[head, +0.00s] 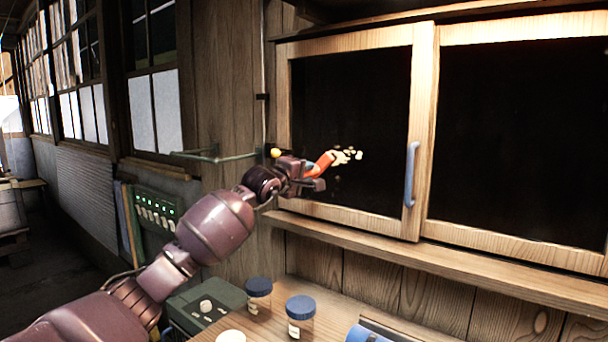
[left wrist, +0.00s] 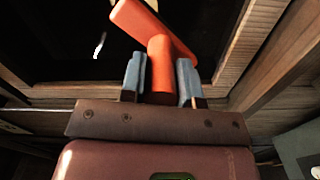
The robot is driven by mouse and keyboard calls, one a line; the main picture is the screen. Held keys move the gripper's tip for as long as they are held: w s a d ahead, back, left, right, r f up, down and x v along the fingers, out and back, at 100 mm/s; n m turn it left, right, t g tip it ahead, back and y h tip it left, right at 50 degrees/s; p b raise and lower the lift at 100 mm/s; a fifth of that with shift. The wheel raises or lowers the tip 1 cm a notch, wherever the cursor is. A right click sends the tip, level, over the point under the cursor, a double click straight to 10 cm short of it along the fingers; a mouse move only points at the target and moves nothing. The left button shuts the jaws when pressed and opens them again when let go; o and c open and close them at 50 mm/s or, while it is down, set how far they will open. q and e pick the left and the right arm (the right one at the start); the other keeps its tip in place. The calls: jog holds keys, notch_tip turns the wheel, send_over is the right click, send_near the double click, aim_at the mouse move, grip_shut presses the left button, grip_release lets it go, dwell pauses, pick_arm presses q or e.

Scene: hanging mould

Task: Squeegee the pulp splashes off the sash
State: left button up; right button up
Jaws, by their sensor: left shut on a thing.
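The left sash (head: 372,95) is a dark pane in a pale wooden frame with a blue handle (head: 411,175). Cream-coloured pulp splashes (head: 346,156) sit on its lower part, with a few fainter specks around them. My left gripper (head: 310,178) is shut on the orange squeegee (head: 324,162), which also shows in the left wrist view (left wrist: 160,55). The squeegee is close to the pane beside the splashes; I cannot tell whether it touches. A small whitish mark (left wrist: 99,45) shows on the dark pane there. My right gripper is out of view.
A second sash (head: 525,125) stands at right. A wooden ledge (head: 450,262) runs below the sashes. Blue-lidded jars (head: 300,318) and a dark green box (head: 205,302) stand below. A thin metal rail (head: 215,158) juts out left of the sash.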

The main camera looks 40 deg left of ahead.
aim_at(317, 173)
pick_arm(q)
jog(key=shift+w, duration=0.1)
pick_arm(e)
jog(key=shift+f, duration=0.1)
pick_arm(q)
jog(key=shift+w, duration=0.25)
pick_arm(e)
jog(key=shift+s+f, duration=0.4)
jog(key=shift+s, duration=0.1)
pick_arm(q)
jog(key=shift+w+b, duration=0.3)
jog(key=shift+b, duration=0.05)
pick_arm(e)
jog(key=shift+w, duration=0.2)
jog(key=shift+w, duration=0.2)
pick_arm(q)
jog(key=shift+w+d+b, duration=0.15)
jog(key=shift+d+b, duration=0.2)
jog(key=shift+d, duration=1.1)
jog(key=shift+d+b, duration=0.35)
jog(key=shift+d, duration=0.15)
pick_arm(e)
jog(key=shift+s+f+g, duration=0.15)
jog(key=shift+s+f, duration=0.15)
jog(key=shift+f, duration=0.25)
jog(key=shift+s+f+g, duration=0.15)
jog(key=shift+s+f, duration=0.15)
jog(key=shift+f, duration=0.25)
